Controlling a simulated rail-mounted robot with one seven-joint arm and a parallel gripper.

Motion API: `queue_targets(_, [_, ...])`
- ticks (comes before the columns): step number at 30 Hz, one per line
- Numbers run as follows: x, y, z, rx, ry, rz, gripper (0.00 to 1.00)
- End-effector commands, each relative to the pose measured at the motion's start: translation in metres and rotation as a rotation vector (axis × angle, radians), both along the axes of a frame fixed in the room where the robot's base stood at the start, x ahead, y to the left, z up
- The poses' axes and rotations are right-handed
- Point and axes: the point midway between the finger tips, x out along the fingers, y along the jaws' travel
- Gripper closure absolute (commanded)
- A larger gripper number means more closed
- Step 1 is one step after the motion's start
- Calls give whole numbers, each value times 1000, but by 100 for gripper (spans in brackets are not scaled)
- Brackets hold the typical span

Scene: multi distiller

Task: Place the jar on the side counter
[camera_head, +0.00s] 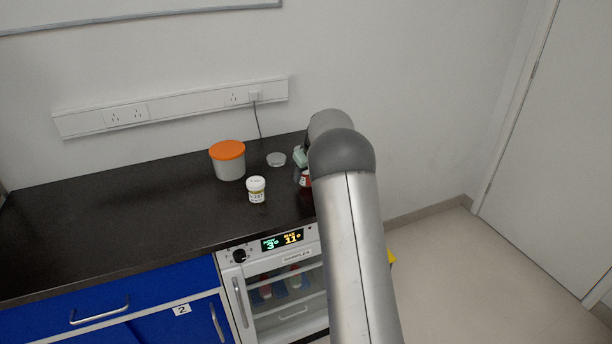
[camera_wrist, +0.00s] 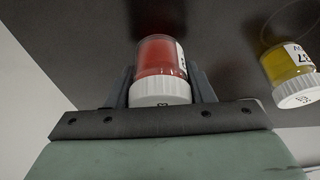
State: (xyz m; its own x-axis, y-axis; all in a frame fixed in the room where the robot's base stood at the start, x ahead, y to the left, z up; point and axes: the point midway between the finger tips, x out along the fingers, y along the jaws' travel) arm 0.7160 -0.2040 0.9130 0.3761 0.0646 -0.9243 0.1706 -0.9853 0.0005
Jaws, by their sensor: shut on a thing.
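My gripper (camera_wrist: 161,88) is shut on a jar with red contents and a white lid (camera_wrist: 160,60), one finger on each side of it. In the head view my gripper (camera_head: 301,168) is at the right end of the dark counter (camera_head: 120,220), partly hidden by my arm. A small red part of the held jar (camera_head: 304,181) shows there. I cannot tell whether it touches the counter. A second jar with a white lid and yellow contents (camera_wrist: 290,65) is beside it in the wrist view; a white-lidded jar (camera_head: 256,190) stands upright on the counter in the head view.
An orange-lidded tub (camera_head: 228,162) and a small round silvery disc (camera_head: 276,159) are on the counter. A glass-fronted fridge (camera_head: 280,290) is under the counter. A wall socket strip (camera_head: 170,107) runs behind, with a cable hanging down. The counter's left part is clear.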

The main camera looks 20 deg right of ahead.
Motion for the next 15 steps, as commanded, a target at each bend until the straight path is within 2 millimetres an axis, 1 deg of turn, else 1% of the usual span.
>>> queue_targets(1, [0, 1, -8, 1, 1, 0, 76])
queue_targets(3, [0, 1, -12, 1, -1, 1, 76])
queue_targets(12, [0, 1, -15, 0, -1, 1, 76])
queue_targets(13, [0, 1, -15, 0, -1, 1, 49])
queue_targets(14, [0, 1, -15, 0, -1, 1, 41])
queue_targets(15, [0, 1, -14, 0, -1, 1, 30])
